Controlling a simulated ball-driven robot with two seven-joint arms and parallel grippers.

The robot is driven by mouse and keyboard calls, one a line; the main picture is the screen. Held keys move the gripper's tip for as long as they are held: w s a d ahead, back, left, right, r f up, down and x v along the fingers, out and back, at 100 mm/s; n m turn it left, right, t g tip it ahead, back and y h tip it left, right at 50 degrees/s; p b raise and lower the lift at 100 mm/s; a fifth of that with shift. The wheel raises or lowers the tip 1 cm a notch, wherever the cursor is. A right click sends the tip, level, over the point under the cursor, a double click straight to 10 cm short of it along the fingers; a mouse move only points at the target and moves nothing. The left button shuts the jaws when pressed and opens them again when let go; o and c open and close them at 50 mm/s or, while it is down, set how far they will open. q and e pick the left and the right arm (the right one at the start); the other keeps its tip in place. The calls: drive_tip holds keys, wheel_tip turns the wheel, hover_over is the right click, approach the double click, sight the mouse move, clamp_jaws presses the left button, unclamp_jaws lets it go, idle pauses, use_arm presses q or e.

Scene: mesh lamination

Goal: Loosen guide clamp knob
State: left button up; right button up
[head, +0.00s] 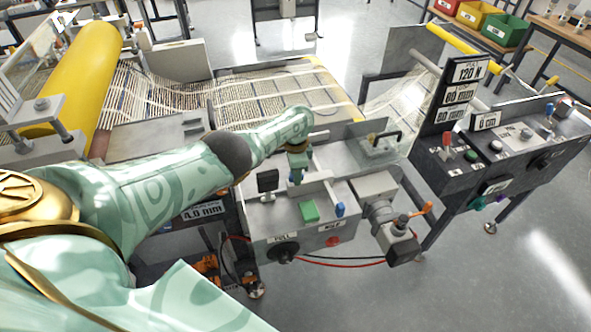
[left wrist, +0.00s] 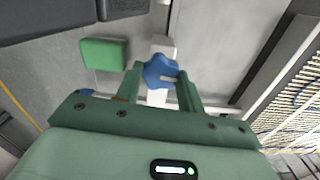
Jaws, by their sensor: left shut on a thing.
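The blue guide clamp knob (left wrist: 160,70) sits between the two fingers of my left gripper (left wrist: 160,86) in the left wrist view. The fingers are shut on it, one on each side. A pale bar lies under the knob. In the head view my left gripper (head: 296,172) points down at the grey machine top, and only a little blue of the knob shows there. A second blue knob (head: 340,208) stands to the right on the same machine. My right gripper is not in view.
A green block (head: 309,211) lies near the gripper; it also shows in the left wrist view (left wrist: 103,54). A small black-faced box (head: 267,181) stands just left. The mesh web (head: 265,100) lies behind. A control console (head: 520,140) stands at right.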

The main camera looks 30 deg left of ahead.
use_arm(q)
drive_tip(key=shift+n, duration=0.6)
drive_tip(key=o, duration=1)
wheel_tip(320, 180, up, 16)
drive_tip(key=p, duration=1.2)
drive_tip(key=shift+r+p, duration=0.15)
drive_tip(key=shift+p, duration=0.2)
drive_tip(key=shift+d, duration=0.1)
